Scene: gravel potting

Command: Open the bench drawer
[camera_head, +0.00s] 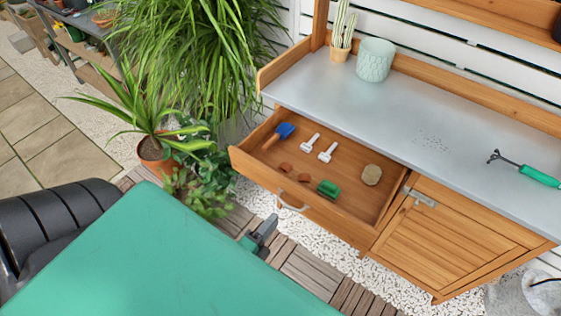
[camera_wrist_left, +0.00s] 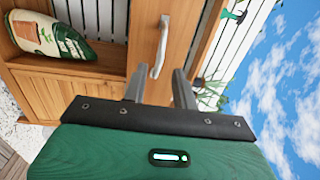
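The bench drawer (camera_head: 330,218) stands pulled out from under the grey bench top in the head view, with its inside in plain sight. Its metal handle (camera_head: 291,206) is on the drawer front, and the handle also shows in the left wrist view (camera_wrist_left: 159,48). My left gripper (camera_head: 269,228) is in front of the drawer, a little left of and below the handle in the head view. In the left wrist view its two fingers (camera_wrist_left: 160,78) are apart with nothing between them. The handle lies beyond the fingertips, apart from them. My right gripper is not in view.
The drawer holds a blue trowel (camera_head: 284,131), white tags, a green item (camera_head: 328,188) and a round tan item (camera_head: 371,174). A cabinet door (camera_head: 445,228) is right of it. A bag (camera_wrist_left: 50,37) lies on a shelf. Potted plants (camera_head: 154,148) stand left of the bench.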

